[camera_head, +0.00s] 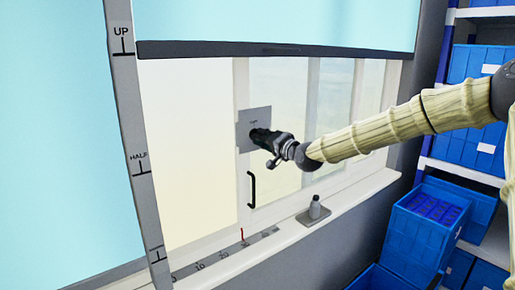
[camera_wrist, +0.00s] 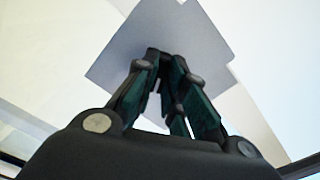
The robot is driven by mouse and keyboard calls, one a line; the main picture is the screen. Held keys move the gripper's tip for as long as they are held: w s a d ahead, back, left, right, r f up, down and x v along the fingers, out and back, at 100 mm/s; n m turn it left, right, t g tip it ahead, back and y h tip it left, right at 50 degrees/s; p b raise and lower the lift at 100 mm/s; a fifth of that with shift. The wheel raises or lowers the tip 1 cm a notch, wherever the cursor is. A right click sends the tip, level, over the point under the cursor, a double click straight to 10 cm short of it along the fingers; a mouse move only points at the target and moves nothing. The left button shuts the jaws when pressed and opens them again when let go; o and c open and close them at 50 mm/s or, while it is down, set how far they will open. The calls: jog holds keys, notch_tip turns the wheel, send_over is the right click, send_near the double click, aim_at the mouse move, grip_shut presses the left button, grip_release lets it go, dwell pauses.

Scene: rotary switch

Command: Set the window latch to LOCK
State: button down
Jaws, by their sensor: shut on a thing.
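The window latch's grey square plate (camera_head: 243,131) is on the window frame in the head view. It also shows in the wrist view (camera_wrist: 185,30), tilted in the picture. My gripper (camera_head: 255,134) is in front of the plate, its fingers reaching to its middle. In the wrist view my gripper (camera_wrist: 165,58) has its fingertips close together at the plate, shut on the latch knob. The knob itself is hidden by the fingers.
A black handle (camera_head: 251,189) is below the plate. A dark-edged blind (camera_head: 275,49) hangs above. A small grey object on a base (camera_head: 315,208) stands on the sill, right of a scale with a red pointer (camera_head: 242,236). Blue crates (camera_head: 428,222) are at the right.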

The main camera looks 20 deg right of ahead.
jog(key=n+b, duration=0.9)
jog(key=n, duration=0.3)
jog(key=shift+f, duration=0.1)
jog(key=shift+n, duration=0.3)
dwell(0.3)
jog(key=c, duration=1.7)
grip_release()
jog(key=shift+o, duration=1.1)
jog(key=shift+s+a, duration=0.1)
jog(key=shift+a, duration=0.1)
jog(key=shift+d, duration=0.1)
jog(key=shift+d, duration=0.1)
jog(key=shift+d, duration=0.1)
